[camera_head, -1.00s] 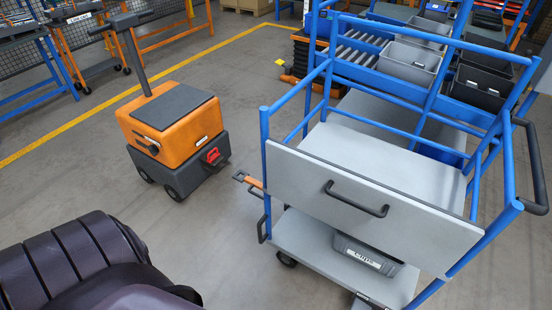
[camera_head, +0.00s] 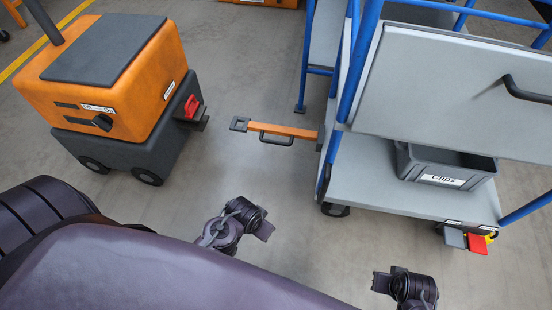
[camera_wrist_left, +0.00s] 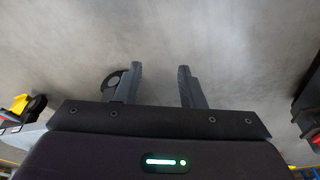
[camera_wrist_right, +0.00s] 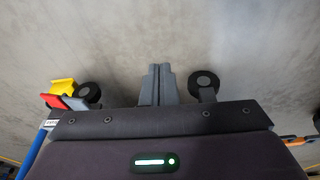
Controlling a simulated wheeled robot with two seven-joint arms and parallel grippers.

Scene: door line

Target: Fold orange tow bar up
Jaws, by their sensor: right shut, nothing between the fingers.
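The orange tow bar (camera_head: 282,129) sticks out level from the left end of the blue and grey cart (camera_head: 375,182), toward the orange tugger (camera_head: 120,80). It has a dark handle (camera_head: 276,139) on its side and a grey end piece (camera_head: 239,124), apart from the tugger. My left gripper (camera_wrist_left: 160,72) is open and empty over the floor. In the head view, the left wrist parts (camera_head: 236,222) are below the bar, apart from it. My right gripper (camera_wrist_right: 158,68) is shut and empty. The right wrist parts (camera_head: 408,287) are at the bottom edge of the head view, in front of the cart.
The cart's lower deck holds a grey bin marked "Clips" (camera_head: 445,168). Grey, red and yellow tags (camera_head: 470,240) are at its front corner. A caster (camera_head: 335,209) stands under its left corner. A red part (camera_head: 192,108) is on the tugger's side. The floor around the bar is clear.

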